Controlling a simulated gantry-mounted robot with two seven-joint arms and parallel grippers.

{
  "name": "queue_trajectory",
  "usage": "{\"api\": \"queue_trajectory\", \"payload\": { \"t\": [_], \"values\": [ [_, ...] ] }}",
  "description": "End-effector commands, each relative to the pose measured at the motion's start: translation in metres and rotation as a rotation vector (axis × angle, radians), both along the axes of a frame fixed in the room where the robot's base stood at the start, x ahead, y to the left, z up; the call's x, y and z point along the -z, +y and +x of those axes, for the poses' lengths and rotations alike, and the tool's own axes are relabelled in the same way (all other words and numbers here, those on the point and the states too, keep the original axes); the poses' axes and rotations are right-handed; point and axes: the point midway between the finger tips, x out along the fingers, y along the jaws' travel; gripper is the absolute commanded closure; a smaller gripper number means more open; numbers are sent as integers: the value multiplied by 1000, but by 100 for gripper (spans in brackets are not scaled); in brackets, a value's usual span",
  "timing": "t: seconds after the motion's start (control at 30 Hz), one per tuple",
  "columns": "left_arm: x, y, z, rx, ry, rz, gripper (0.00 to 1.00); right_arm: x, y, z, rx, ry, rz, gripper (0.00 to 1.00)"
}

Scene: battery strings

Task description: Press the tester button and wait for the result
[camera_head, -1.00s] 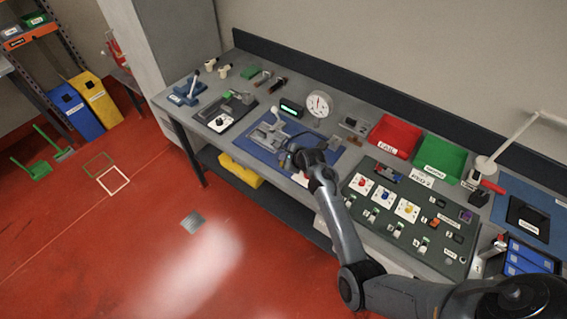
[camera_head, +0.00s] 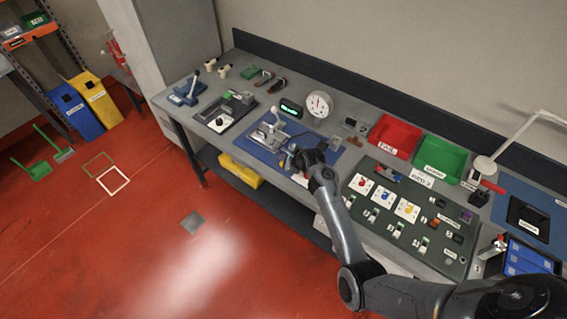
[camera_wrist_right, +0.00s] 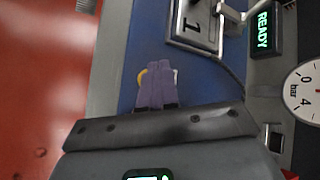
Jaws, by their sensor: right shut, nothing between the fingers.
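My right gripper (camera_head: 294,162) is over the near right part of the blue tester mat (camera_head: 250,149). In the right wrist view its two purple-grey fingers (camera_wrist_right: 157,82) are shut together with nothing between them. A yellow curved edge (camera_wrist_right: 142,77) shows beside the fingertips; the fingers hide the rest of that part, and I cannot tell whether they touch it. I cannot make out the button itself. The tester display (camera_wrist_right: 263,30) reads READY in green; it also shows in the head view (camera_head: 291,107). A metal clamp fixture (camera_wrist_right: 193,24) marked 1 stands beyond the fingertips. My left gripper is out of view.
A round dial gauge (camera_head: 319,104) stands behind the mat. A red tray (camera_head: 394,136) and a green tray (camera_head: 440,160) are to the right. A dark board (camera_head: 365,222) with several switches lies right of my arm. A lever fixture (camera_head: 188,92) is at the left.

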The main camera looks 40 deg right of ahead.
Motion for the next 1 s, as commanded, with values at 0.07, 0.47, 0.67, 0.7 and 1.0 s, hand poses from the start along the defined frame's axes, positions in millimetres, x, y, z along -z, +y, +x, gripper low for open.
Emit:
{"api": "queue_trajectory", "payload": {
  "t": [0.07, 0.47, 0.67, 0.7, 1.0],
  "values": [
    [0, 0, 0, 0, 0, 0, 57, 0, 0, 0, 0, 0, 0, 100],
    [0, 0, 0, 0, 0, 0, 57, 0, 0, 0, 0, 0, 0, 100],
    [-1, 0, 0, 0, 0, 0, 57, 5, 1, 0, 0, 0, 2, 100],
    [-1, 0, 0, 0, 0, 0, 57, 6, 1, 0, -1, 0, 1, 100],
    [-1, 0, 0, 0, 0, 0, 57, 8, 0, 0, 0, 0, 0, 100]
  ]
}}
